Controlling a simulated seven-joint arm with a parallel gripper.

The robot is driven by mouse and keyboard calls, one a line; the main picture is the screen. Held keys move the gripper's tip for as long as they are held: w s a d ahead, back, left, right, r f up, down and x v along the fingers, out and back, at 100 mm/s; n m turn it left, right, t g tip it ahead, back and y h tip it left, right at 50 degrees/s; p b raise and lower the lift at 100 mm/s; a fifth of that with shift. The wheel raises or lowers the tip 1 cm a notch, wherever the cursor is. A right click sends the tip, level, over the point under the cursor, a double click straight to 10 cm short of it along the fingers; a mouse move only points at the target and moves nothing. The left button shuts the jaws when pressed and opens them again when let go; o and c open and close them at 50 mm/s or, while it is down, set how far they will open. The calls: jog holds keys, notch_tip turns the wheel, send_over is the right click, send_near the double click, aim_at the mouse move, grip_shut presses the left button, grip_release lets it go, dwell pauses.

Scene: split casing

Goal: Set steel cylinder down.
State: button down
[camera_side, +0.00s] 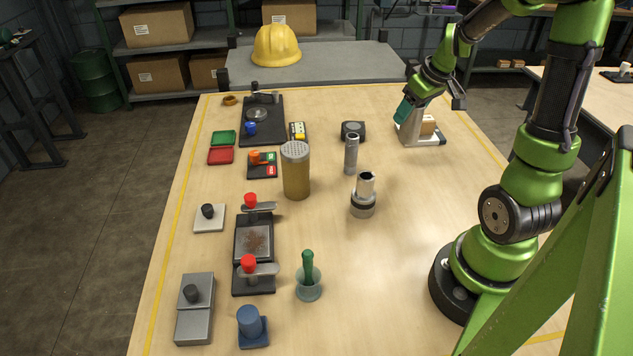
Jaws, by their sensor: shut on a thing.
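My gripper (414,96) is at the back right of the table, tilted down and to the left, beside a pale stand. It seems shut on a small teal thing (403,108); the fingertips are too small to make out. A slim steel cylinder (351,155) stands upright near the table's middle, apart from my gripper. In front of it, a second, shorter steel cylinder (366,184) stands upright in a base with a dark ring (363,204). I cannot tell which one the task names.
The pale stand (410,133) holds a brown block. A dark grey block (353,130) and a tall perforated-top canister (296,175) stand nearby. Red-knobbed fixtures (253,240) and trays fill the left side. The table between the steel cylinders and my arm's base is clear.

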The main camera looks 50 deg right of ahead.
notch_tip(320, 180, up, 6)
jog(key=shift+w+d+r, duration=0.1)
jog(key=shift+a+r, duration=0.15)
jog(key=shift+a, duration=0.1)
jog(key=a+n+g+y, duration=0.5)
jog(key=a+n, duration=1.6)
jog(key=a, duration=1.1)
jog(key=shift+t, duration=0.4)
jog(key=shift+s+d+f, duration=0.1)
jog(key=shift+s+f, duration=0.05)
jog(key=shift+f, duration=2.35)
jog(key=shift+s+f, duration=0.1)
jog(key=shift+f, duration=2.45)
jog(key=shift+s+d+f, duration=0.1)
jog(key=shift+s+f, duration=0.05)
jog(key=shift+f, duration=2.35)
jog(key=shift+y, duration=0.3)
jog(key=shift+c, duration=1.7)
grip_release()
jog(key=shift+f, duration=0.15)
